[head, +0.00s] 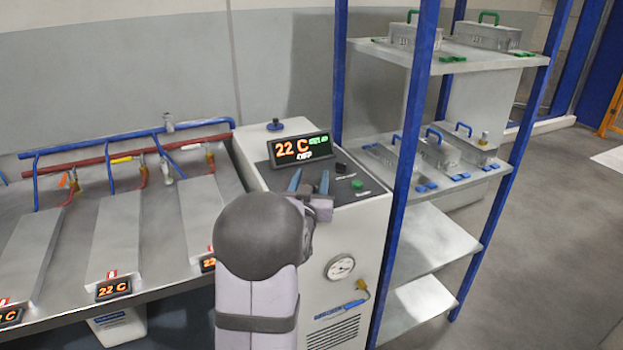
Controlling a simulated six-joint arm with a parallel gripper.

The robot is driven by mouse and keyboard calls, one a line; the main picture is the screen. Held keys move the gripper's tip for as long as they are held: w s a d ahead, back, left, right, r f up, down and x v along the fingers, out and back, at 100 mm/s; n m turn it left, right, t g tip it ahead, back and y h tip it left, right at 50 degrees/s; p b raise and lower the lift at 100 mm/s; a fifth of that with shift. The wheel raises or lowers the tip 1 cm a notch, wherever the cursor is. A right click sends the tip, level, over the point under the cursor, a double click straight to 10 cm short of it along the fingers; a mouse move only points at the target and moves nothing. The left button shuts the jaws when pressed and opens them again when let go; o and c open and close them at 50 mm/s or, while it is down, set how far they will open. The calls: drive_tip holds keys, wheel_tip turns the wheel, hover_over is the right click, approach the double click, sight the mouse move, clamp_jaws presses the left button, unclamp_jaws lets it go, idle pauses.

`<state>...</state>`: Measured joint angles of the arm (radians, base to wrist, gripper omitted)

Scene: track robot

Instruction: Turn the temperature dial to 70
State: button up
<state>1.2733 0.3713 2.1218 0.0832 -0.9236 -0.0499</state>
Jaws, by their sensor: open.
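The control cabinet (356,215) has a sloped dark top panel. Its display (299,148) reads 22 C in orange, with small green text beside it that I cannot read clearly. A small black knob (341,168) sits on the panel to the right of the display's lower edge; its label is too small to read, so I cannot tell whether it is the temperature dial. My gripper (309,182) is over the panel's front, below the display and left of the knob. Its two blue fingers are apart, with nothing seen between them. My arm and gripper hide part of the panel.
A green button (357,184) is right of my gripper. A blue-framed shelf (414,110) with metal boxes stands close on the right. A bench (66,240) with metal plates, red and blue pipes and 22 C displays is on the left. A gauge (340,267) is on the cabinet front.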

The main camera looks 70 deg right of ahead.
drive_tip(key=shift+b+v, duration=0.5)
drive_tip(key=shift+v, duration=3.05)
drive_tip(key=p+v, duration=0.2)
drive_tip(key=v, duration=0.1)
drive_tip(key=shift+s+a+r, duration=0.1)
drive_tip(key=shift+a, duration=0.05)
drive_tip(key=shift+s+a, duration=0.1)
drive_tip(key=shift+a, duration=0.2)
drive_tip(key=shift+p+x, duration=0.6)
drive_tip(key=shift+x, duration=3.15)
drive_tip(key=shift+c, duration=0.2)
drive_tip(key=c, duration=1)
